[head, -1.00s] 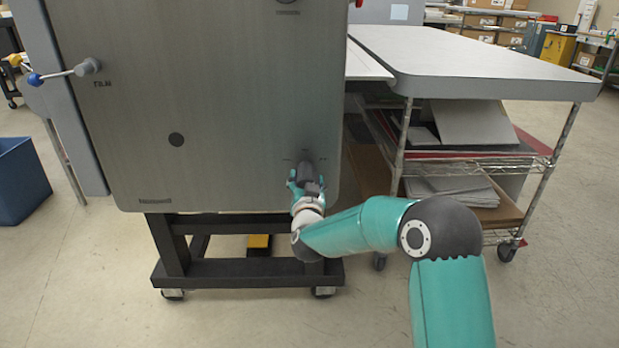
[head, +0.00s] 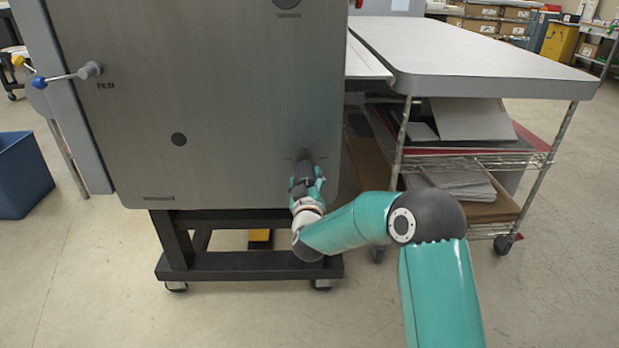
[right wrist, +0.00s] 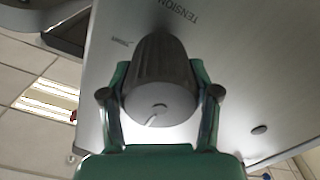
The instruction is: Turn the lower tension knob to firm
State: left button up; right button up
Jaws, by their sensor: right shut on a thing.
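The lower tension knob (right wrist: 160,78) is dark and ribbed, with a pale mark on its round end face. It sits low on the right of the grey machine panel (head: 230,110), under the word TENSION in the right wrist view. My right gripper (right wrist: 160,88) has one finger on each side of the knob and is shut on it. In the head view the right gripper (head: 306,186) largely covers the knob. A small printed mark shows beside the knob, but its word is too small to read. My left gripper is not in view.
A wheeled cart (head: 470,62) with a grey top and loaded wire shelves stands right of the machine, close to my right arm. A blue bin (head: 22,175) stands at the far left. A blue-tipped lever (head: 68,75) sticks out at the panel's upper left.

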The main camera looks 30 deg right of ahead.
jog(key=shift+s+f, duration=0.1)
jog(key=shift+f, duration=0.4)
jog(key=o, duration=1)
jog(key=shift+r, duration=0.1)
jog(key=shift+o, duration=0.8)
jog(key=shift+r, duration=0.2)
jog(key=v, duration=1.2)
